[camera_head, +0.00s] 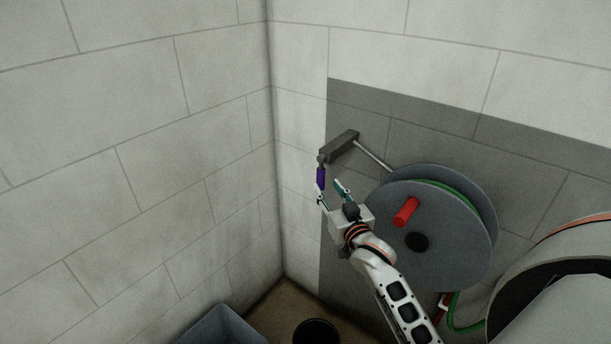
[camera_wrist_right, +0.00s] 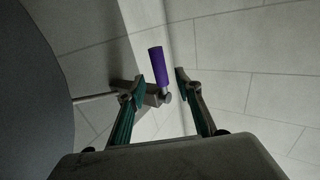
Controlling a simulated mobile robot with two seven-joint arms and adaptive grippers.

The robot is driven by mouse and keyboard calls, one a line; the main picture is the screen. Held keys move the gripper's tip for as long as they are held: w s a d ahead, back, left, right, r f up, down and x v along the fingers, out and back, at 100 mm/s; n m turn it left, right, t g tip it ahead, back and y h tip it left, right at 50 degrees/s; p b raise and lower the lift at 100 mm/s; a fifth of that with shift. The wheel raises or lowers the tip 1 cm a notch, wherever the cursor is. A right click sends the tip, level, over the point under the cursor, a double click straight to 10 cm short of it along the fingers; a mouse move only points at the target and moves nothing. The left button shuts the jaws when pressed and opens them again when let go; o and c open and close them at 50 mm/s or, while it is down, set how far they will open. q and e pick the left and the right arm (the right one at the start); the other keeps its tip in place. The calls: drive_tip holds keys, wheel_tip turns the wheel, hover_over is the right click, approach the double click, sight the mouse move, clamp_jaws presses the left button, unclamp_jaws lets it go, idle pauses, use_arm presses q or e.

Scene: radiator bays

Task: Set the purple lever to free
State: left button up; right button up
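The purple lever (camera_head: 321,178) hangs down from the end of a grey bracket arm (camera_head: 339,147) on the wall, left of the hose reel. My right gripper (camera_head: 331,190) is open just below and beside the lever in the head view. In the right wrist view, the purple lever (camera_wrist_right: 158,65) shows beyond the two fingertips (camera_wrist_right: 159,82), nearer the left finger. Nothing is held between the fingers. Whether a finger touches the lever cannot be told. My left gripper is not in view.
A grey hose reel (camera_head: 455,245) with a red handle (camera_head: 406,211) and green hose stands close to the right of my arm. A metal rod (camera_head: 373,156) runs from the bracket towards it. Walls meet in a corner at left. A bin (camera_head: 222,327) and a dark round container (camera_head: 317,332) stand below.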

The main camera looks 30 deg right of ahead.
sight(322, 180)
drive_tip(key=w, duration=0.3)
drive_tip(key=w+d, duration=0.1)
drive_tip(key=w, duration=0.2)
drive_tip(key=shift+w+d, duration=0.15)
drive_tip(key=shift+w, duration=0.05)
drive_tip(key=shift+f, duration=0.1)
clamp_jaws()
